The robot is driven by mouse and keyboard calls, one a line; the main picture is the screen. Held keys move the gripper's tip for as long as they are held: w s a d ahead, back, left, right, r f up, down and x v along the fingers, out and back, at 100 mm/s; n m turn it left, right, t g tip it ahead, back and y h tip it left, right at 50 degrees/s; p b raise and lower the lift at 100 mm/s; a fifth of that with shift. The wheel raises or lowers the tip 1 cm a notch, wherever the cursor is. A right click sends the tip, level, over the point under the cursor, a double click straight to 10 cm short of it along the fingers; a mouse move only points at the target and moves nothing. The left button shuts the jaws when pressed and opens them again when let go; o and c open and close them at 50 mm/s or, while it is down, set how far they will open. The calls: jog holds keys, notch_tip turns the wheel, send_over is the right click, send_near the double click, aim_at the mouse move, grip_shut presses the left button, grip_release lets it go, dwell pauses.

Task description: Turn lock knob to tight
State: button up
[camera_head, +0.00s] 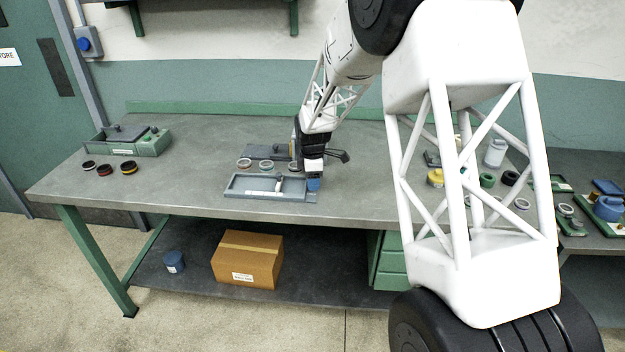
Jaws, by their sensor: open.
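A grey shallow tray-like fixture (236,188) lies on the grey workbench near its front edge. At its right end is a small blue piece (313,184), which looks like the lock knob; its setting is too small to read. My gripper (314,176) points down right over this blue piece. The jaws are open, with the tips at or just above the piece; I cannot tell whether they touch it or stand around it. A small upright grey part (279,183) stands in the fixture left of my gripper.
A flat grey plate (265,152) and pale rings (266,166) lie behind the fixture. A green-grey box (150,144) and dark rings (104,170) sit at left. My arm hides much of the right side, near a yellow container (435,177).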

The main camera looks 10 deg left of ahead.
jog(key=c, duration=0.9)
jog(key=shift+c, duration=0.2)
jog(key=shift+f+m, duration=0.1)
jog(key=shift+m, duration=0.3)
jog(key=m, duration=0.3)
jog(key=shift+m, duration=0.3)
jog(key=m, duration=0.4)
jog(key=shift+m, duration=0.3)
jog(key=m, duration=0.8)
jog(key=shift+m, duration=0.3)
